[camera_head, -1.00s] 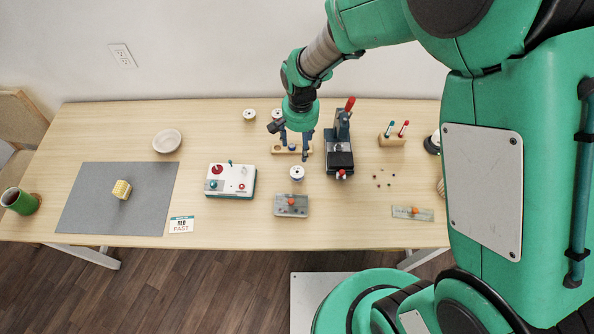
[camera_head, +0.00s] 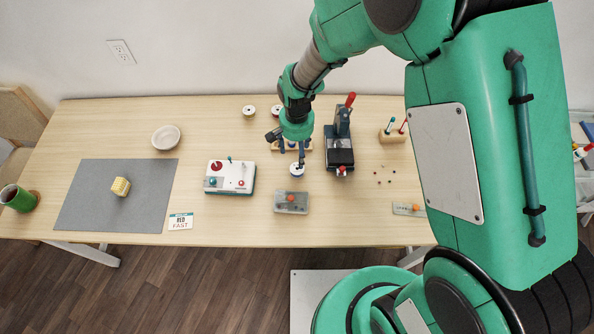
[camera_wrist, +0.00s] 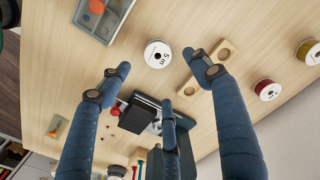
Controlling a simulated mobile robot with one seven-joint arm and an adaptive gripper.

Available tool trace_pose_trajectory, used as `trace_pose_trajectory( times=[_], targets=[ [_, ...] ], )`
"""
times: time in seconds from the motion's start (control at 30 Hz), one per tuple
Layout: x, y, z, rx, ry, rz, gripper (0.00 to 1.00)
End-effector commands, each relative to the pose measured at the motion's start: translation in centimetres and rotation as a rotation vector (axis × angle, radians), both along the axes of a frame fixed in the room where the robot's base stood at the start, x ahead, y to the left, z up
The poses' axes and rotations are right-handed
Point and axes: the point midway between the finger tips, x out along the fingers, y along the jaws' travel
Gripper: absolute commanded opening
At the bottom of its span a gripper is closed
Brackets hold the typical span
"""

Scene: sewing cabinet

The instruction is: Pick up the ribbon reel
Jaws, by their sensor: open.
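A small white ribbon reel (camera_head: 297,169) with a dark hub stands on the table, end face up. In the wrist view the reel (camera_wrist: 157,54) shows "5 m" print on its face. My gripper (camera_head: 293,157) is open and empty above and just behind the reel. In the wrist view its fingers are spread, with the reel showing between and beyond the two outer tips. I cannot tell how high the tips are above it. A red reel (camera_wrist: 267,89) and an olive-yellow reel (camera_wrist: 308,51) stand farther back.
A wooden holder with hollows (camera_wrist: 209,68) lies close behind the reel. A dark press with a red handle (camera_head: 340,150) stands to the right. A grey compartment tray (camera_head: 291,203) is in front, and a white control box (camera_head: 230,178) to the left. Small beads lie right of the press.

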Motion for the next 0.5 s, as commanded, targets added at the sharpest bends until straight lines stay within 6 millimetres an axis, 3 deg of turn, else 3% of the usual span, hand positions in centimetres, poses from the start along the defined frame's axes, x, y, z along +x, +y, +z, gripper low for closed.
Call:
trace_pose_trajectory(
  times=[0.2, 0.5],
  targets=[
    [-0.1, 0.0, -3.4, 0.000, 0.002, 0.000, 0.63],
    [0.0, 0.0, -4.5, 0.001, -0.001, 0.000, 0.63]
  ],
)
